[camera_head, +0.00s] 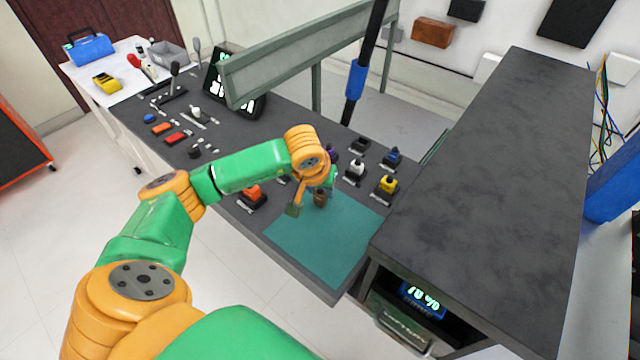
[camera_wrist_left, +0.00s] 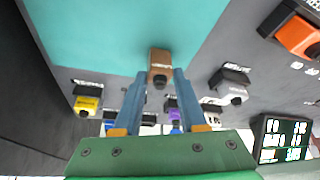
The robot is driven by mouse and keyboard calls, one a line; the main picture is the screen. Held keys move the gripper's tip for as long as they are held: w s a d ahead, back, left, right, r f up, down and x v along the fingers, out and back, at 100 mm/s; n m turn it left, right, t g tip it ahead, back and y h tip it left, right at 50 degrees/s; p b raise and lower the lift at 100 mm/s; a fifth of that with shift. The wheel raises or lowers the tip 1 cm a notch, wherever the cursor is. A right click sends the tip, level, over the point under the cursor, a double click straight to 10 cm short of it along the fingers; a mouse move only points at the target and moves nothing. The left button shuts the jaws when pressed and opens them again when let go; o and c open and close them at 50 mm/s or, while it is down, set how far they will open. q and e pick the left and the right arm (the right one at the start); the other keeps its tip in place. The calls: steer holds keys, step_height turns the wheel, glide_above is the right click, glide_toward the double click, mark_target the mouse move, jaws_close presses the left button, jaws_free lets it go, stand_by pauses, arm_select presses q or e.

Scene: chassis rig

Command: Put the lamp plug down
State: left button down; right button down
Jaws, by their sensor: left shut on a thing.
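My left gripper (camera_head: 308,203) is over the near end of the dark bench, above the teal mat (camera_head: 325,245). In the left wrist view its two blue fingers (camera_wrist_left: 159,80) are closed on a small brown plug (camera_wrist_left: 159,66), one finger on each side. The brown plug also shows in the head view (camera_head: 320,198), partly hidden by the gripper. The mat (camera_wrist_left: 120,30) lies beyond the plug in the wrist view. I cannot tell whether the plug touches the mat. My right gripper is not in view.
A tall dark cabinet (camera_head: 490,150) borders the mat's right. The mat's front part is bare.

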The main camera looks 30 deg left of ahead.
arm_select(q)
steer(key=shift+f+b, duration=0.2)
steer(key=shift+b, duration=0.15)
steer(key=shift+c, duration=2.3)
jaws_free()
steer(key=shift+r, duration=0.1)
steer(key=shift+r, duration=0.1)
steer(key=shift+s+r+p, duration=0.1)
steer(key=shift+r+p, duration=0.2)
steer(key=v, duration=1.1)
steer(key=shift+s+r, duration=0.2)
steer(key=shift+d, duration=0.1)
